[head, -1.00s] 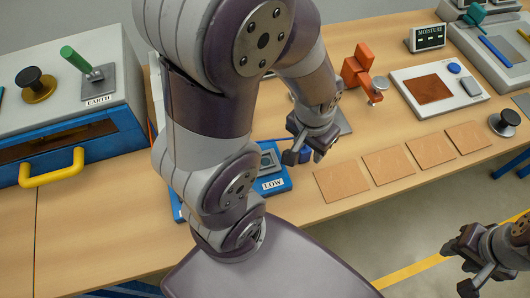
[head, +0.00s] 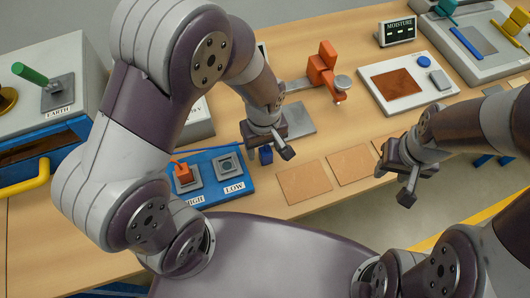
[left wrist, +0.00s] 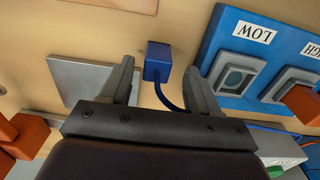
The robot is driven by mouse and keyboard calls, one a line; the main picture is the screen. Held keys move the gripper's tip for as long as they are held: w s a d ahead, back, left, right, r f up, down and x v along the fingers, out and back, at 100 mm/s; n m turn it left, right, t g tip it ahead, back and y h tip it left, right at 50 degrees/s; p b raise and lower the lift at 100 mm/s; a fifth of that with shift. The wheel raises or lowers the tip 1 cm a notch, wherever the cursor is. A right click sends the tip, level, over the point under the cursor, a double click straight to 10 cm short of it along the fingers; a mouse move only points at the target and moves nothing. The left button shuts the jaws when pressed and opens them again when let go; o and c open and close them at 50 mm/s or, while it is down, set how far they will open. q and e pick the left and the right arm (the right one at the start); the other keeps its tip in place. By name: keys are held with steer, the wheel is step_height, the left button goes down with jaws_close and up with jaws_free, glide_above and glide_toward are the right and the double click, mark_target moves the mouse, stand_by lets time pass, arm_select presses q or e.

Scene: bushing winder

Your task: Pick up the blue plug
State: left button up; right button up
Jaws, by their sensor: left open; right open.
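The blue plug (left wrist: 157,62) is a small blue block with a blue cable, on the wooden table. In the left wrist view it lies between the two fingers of my open left gripper (left wrist: 165,85), near their tips and apart from both. In the head view the plug (head: 266,155) shows just below my left gripper (head: 272,150), partly hidden by it. My right gripper (head: 400,185) is open and empty, over the front part of the table at the right.
A blue panel (head: 240,190) with LOW and HIGH sockets stands left of the plug; an orange plug (head: 184,174) sits in HIGH. A grey plate (head: 298,118) lies behind the plug. Several tan squares (head: 304,182) line the front. An orange stand (head: 325,68) rises behind.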

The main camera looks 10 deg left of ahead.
mark_target(266, 150)
arm_select(q)
steer(key=f, duration=0.4)
steer(key=shift+w+d, duration=0.15)
steer(key=shift+d, duration=0.1)
steer(key=c, duration=1.1)
steer(key=shift+o, duration=0.2)
steer(key=shift+r, duration=0.15)
steer(key=r, duration=0.4)
steer(key=shift+s+d+r, duration=0.2)
steer(key=shift+s, duration=0.1)
steer(key=s+d+r, duration=0.6)
steer(key=s, duration=0.3)
steer(key=shift+s+r+b, duration=0.2)
steer(key=shift+r+b, duration=0.05)
steer(key=shift+b, duration=0.1)
